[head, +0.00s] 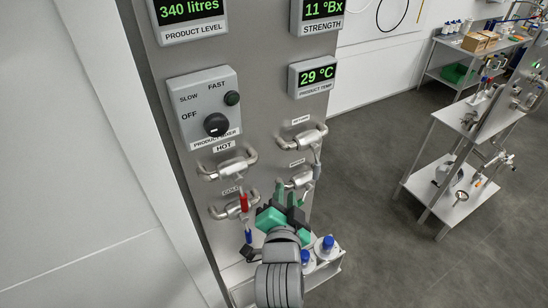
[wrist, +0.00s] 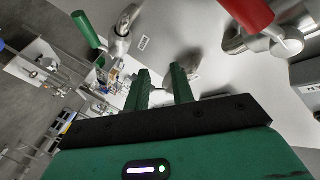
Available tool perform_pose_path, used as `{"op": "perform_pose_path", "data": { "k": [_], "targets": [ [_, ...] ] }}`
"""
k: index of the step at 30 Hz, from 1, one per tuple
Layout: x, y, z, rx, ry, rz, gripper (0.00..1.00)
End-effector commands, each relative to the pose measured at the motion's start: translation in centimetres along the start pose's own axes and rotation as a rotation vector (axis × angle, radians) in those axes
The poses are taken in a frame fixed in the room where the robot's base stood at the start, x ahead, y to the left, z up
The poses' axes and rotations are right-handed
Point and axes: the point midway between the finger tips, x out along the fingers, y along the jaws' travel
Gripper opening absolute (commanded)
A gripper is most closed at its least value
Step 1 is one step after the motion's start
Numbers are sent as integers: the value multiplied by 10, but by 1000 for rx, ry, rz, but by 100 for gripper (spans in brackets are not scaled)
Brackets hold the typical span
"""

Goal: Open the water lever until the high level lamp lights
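The steel panel carries several valves with small labels; HOT and COLD mark the two at left, and the right-hand labels are too small to read. No lever here is clearly readable as the water lever. A red lever (head: 243,202) and a blue lever (head: 248,237) hang at left. My gripper (head: 290,198) is in front of the lower right valve (head: 297,181), partly hiding it. In the wrist view its two green fingers (wrist: 161,85) are apart with nothing held between them. A green lever handle (wrist: 88,30) shows left of them, the red one (wrist: 245,10) right. I see no lamp marked high level.
Above are the product level display (head: 190,10) reading 340 litres and a mixer box (head: 205,108) with a black knob. A shelf (head: 325,268) with blue-capped bottles (head: 327,243) sits below my gripper. Open floor and a steel trolley (head: 458,190) lie to the right.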

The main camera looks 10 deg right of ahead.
Motion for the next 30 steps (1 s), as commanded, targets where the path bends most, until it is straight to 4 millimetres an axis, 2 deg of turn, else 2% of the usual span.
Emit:
{"op": "perform_pose_path", "data": {
  "k": [1,9,15,21,29,30],
  "targets": [
    [-3,-11,-9,-13,9,-15,24],
    [-20,-61,-46,-85,54,-91,24],
    [-32,-89,-67,-129,85,-136,24],
    [-38,-100,-76,-150,98,-155,24],
    [-39,-101,-77,-153,100,-156,24],
    [-39,-101,-77,-153,100,-156,20]
  ]
}}
